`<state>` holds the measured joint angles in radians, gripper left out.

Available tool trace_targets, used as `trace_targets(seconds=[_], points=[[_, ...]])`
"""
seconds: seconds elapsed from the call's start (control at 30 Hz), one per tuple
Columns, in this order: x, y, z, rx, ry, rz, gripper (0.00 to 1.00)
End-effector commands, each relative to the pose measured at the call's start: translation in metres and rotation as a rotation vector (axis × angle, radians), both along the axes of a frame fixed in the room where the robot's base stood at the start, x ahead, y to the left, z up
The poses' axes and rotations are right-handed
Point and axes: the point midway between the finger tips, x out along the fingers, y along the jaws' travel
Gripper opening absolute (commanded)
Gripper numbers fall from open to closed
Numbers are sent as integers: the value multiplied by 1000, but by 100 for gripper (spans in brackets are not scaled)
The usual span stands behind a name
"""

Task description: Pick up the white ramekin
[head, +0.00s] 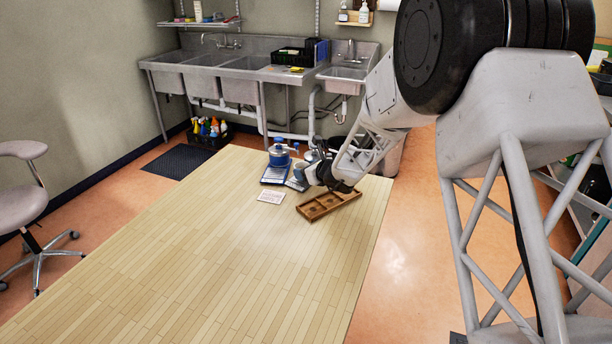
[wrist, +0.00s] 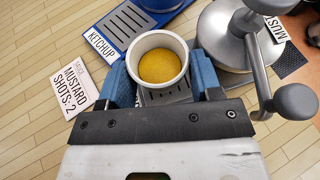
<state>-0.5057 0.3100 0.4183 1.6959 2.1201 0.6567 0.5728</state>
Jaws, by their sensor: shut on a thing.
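The white ramekin (wrist: 132,60) is round and holds a yellow fill (wrist: 159,67) that looks like mustard. My gripper (wrist: 161,76) is shut on it, with one blue finger at each side of its wall. The ramekin looks upright, over a grey slotted drip tray (wrist: 168,95); I cannot tell whether it touches the tray. In the head view my gripper is over the back right of the wooden table, and I cannot make out the ramekin clearly there.
A metal pump dispenser (wrist: 228,35) marked mustard stands close on the right. A blue ketchup tray (wrist: 125,25) is behind. A "MUSTARD SHOTS: 2" card (wrist: 73,92) lies left. A divided wooden tray (head: 315,212) lies on the table (head: 210,240), whose front is clear.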

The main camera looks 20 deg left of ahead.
Motion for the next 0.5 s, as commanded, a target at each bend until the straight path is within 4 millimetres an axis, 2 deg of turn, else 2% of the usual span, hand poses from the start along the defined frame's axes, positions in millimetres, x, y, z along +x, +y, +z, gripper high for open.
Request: trace_targets(seconds=[0.03, 0.5], points=[[0, 0, 11, 1, -4, 0, 31], [-51, -35, 18, 4, -5, 1, 31]])
